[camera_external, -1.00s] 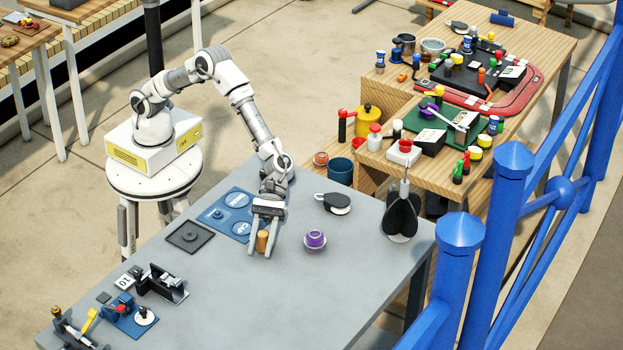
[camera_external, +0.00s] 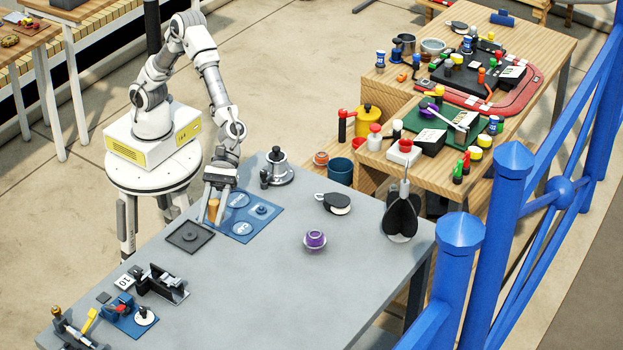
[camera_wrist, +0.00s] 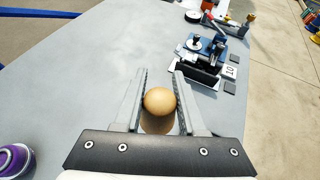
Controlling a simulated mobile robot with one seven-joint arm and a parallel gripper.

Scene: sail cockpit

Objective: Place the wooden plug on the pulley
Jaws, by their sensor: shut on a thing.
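The wooden plug (camera_external: 213,211) is a tan cylinder with a rounded top. My gripper (camera_external: 212,220) is shut on it near the left edge of the grey table, between the dark square plate and the blue mat. In the wrist view the plug (camera_wrist: 158,103) sits between the two fingers. I cannot tell its height above the table. A black teardrop-shaped block with a white disc (camera_external: 334,203), which looks like a pulley, lies well to the right of my gripper. A larger black double-lobed block (camera_external: 402,212) stands farther right. I cannot tell which one is the pulley meant.
The blue mat (camera_external: 236,228) and dark square plate (camera_external: 190,237) lie close to my gripper. A winch-like metal piece (camera_external: 278,170) stands at the table's back. A purple cylinder (camera_external: 316,240) sits mid-right. Small hardware (camera_external: 163,284) fills the front left. The table's middle is clear.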

